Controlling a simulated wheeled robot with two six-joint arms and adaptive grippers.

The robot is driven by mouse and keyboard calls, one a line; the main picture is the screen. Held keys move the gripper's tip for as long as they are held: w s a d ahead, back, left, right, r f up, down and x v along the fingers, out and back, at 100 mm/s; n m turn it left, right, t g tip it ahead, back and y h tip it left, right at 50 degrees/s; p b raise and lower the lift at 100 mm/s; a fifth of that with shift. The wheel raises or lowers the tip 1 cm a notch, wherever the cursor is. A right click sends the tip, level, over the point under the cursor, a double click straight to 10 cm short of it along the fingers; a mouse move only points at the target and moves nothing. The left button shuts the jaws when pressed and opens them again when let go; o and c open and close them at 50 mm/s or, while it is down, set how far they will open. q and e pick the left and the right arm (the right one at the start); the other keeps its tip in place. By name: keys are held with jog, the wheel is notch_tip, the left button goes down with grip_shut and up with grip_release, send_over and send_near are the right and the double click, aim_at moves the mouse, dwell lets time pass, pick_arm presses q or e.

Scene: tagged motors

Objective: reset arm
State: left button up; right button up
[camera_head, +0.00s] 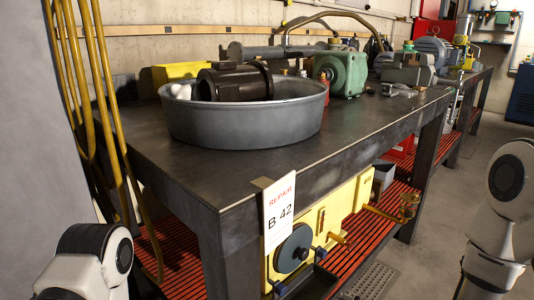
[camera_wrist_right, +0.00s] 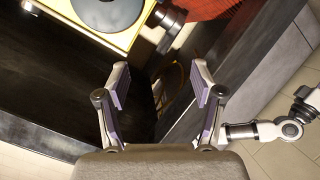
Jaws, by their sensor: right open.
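My right gripper (camera_wrist_right: 160,85) shows in the right wrist view with its two fingers spread apart, open and with nothing between them. Beyond it are dark surfaces and part of a yellow machine (camera_wrist_right: 88,28) at the top left. In the head view, white links of my right arm stand at the right edge and a link of my left arm shows at the lower left. Neither gripper shows in the head view. A dark motor (camera_head: 235,82) lies in a round grey metal tub (camera_head: 245,125) on the workbench (camera_head: 300,160).
A tag reading "REPAIR B 42" (camera_head: 279,215) hangs at the bench's front corner. A yellow machine (camera_head: 312,225) sits on the red slatted lower shelf (camera_head: 180,265). A green machine (camera_head: 345,72) and other motors stand farther back. Yellow hoses hang at left. Floor shows at right.

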jog(key=s+d+r+m+g+h+p, duration=0.1)
jog(key=s+r+m+g+h+p, duration=0.35)
jog(key=p, duration=0.85)
pick_arm(q)
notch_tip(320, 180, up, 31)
jog(key=p, duration=1.4)
pick_arm(e)
jog(key=s+d+m+g+h, duration=0.1)
jog(key=s+d+m+g, duration=0.1)
jog(key=s, duration=0.4)
jog(key=s+d+r+m+g+h, duration=0.1)
jog(key=s+d+m+g+h, duration=0.1)
jog(key=s+d+m, duration=0.2)
jog(key=s+d+m+g+h, duration=0.1)
jog(key=s+d+m+g, duration=0.1)
jog(key=s+m, duration=0.3)
jog(key=s+d, duration=0.1)
jog(key=s, duration=0.2)
jog(key=shift+s+r+m+h, duration=0.25)
jog(key=shift+s+m+h, duration=0.05)
jog(key=shift+m+h, duration=0.05)
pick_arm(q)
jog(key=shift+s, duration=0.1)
pick_arm(e)
jog(key=shift+d, duration=0.1)
